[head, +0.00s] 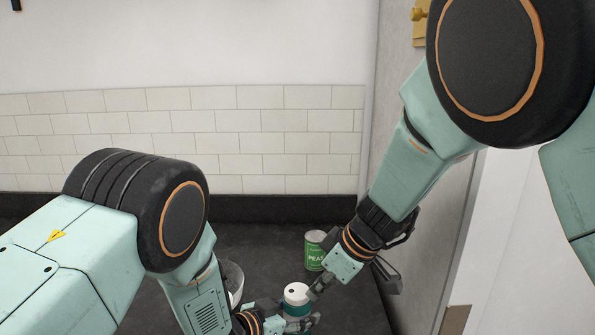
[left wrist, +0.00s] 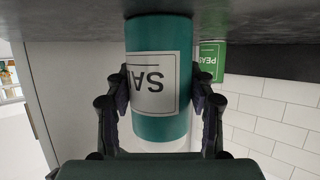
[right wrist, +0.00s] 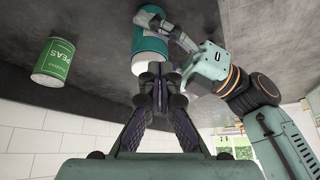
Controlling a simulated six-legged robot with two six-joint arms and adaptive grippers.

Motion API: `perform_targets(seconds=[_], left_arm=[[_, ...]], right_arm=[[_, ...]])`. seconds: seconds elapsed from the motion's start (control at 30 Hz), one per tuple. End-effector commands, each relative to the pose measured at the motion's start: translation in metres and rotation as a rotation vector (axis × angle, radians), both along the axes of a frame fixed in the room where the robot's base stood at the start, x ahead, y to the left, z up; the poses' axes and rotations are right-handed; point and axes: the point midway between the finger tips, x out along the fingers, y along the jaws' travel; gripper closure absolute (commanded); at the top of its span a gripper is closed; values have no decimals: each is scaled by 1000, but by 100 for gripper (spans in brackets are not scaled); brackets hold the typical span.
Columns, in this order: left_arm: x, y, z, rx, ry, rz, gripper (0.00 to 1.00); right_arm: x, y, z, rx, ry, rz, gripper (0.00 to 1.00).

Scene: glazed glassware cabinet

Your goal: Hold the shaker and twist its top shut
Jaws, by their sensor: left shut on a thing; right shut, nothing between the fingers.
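The shaker (head: 296,299) is a teal cylinder with a white top, standing upright on the dark counter. In the left wrist view the shaker (left wrist: 160,35) appears upside down, with a white label whose letters begin "SA". My left gripper (head: 287,326) is shut around the shaker's body, a finger on each side of the label in the left wrist view. My right gripper (head: 312,294) is shut and empty. Its fingertips (right wrist: 158,70) are right at the white top (right wrist: 141,64) in the right wrist view; I cannot tell whether they touch it.
A green peas can (head: 314,252) stands behind the shaker and slightly right. A pale bowl-like vessel (head: 234,278) is partly hidden behind my left arm. The dark counter (head: 265,248) is bare at the back, below a tiled wall (head: 260,145). A grey panel rises at the right.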

Motion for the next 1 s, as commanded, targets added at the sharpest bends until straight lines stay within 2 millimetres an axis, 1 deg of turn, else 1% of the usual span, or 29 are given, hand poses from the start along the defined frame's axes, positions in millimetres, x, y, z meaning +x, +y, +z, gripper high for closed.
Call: perform_targets(seconds=[0.03, 0.2, 0.27, 0.57, 0.67, 0.7, 0.73, 0.87, 0.9, 1.0], left_arm=[[0, 0, 1, -1, -2, 1, 84], [1, 0, 1, -1, -2, 1, 84], [1, 0, 1, -1, -2, 1, 84], [1, 0, 1, -1, -2, 1, 84], [1, 0, 1, -1, -2, 1, 84], [1, 0, 1, -1, -2, 1, 84], [1, 0, 1, -1, -2, 1, 84], [1, 0, 1, -1, -2, 1, 84], [1, 0, 1, -1, -2, 1, 42], [1, 0, 1, -1, -2, 1, 34]], right_arm=[[1, 3, 12, -11, -16, 9, 100], [1, 3, 27, -12, -15, 10, 100], [1, 3, 30, -12, -16, 11, 100], [1, 3, 31, -12, -13, 10, 100], [1, -2, 25, -12, -1, -6, 100], [1, 2, 31, -14, -14, 6, 100], [1, 3, 32, -14, -16, 10, 100], [1, 3, 32, -13, -15, 10, 100], [1, 3, 32, -12, -15, 10, 100], [1, 3, 32, -12, -15, 10, 100]])
